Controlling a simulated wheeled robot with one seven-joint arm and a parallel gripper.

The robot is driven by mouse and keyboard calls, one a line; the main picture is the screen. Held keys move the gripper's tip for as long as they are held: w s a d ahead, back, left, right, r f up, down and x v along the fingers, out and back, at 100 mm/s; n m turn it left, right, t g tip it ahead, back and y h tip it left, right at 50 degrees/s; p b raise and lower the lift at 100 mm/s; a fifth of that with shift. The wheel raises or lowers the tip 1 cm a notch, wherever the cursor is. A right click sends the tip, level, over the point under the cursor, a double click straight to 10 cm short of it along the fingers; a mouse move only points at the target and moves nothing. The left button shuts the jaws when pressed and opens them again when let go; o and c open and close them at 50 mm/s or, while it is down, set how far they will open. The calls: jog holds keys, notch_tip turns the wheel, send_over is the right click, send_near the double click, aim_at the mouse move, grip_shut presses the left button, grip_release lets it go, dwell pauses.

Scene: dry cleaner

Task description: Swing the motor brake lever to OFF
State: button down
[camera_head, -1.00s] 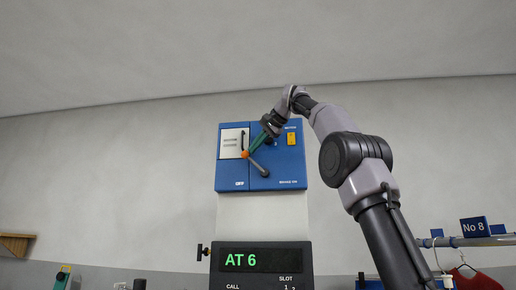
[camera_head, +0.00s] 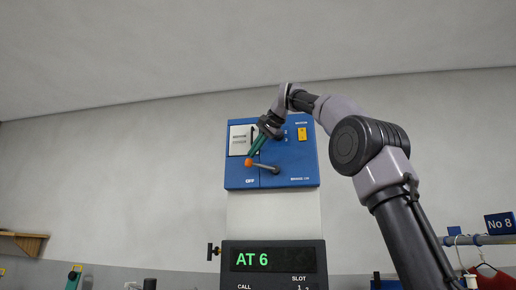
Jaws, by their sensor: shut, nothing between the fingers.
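The blue motor panel (camera_head: 303,160) is on the wall ahead, with OFF at its lower left and BRAKE ON at its lower right. The brake lever (camera_head: 263,166) is a grey bar with an orange knob (camera_head: 248,162) at its left end and a grey round end at its right. It points left and slightly up, with the knob above the OFF label (camera_head: 250,181). My gripper (camera_head: 252,154) is shut and empty, its teal fingers reaching down-left to the orange knob. The tips appear to touch it from above; exact contact is hard to tell.
A white label plate (camera_head: 241,138) and a yellow switch (camera_head: 302,134) are on the panel. Below is a black display (camera_head: 275,258) reading AT 6. A rail with a No 8 sign (camera_head: 500,223) is at the right. The wall beside the panel is clear.

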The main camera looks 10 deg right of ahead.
jog(key=shift+w+a+f, duration=0.2)
jog(key=shift+a+f, duration=0.45)
jog(key=shift+f, duration=0.25)
jog(key=v, duration=1.1)
jog(key=s+d+f+h, duration=0.1)
jog(key=s+d+f, duration=0.2)
jog(key=s+f, duration=0.4)
jog(key=s+d+f+n+g+h, duration=0.1)
jog(key=s+d+f, duration=0.3)
jog(key=f, duration=2.1)
jog(key=s+d+f+n+g+h, duration=0.1)
jog(key=s+d+f, duration=0.3)
jog(key=s+f, duration=0.6)
notch_tip(320, 180, down, 6)
jog(key=shift+h, duration=0.4)
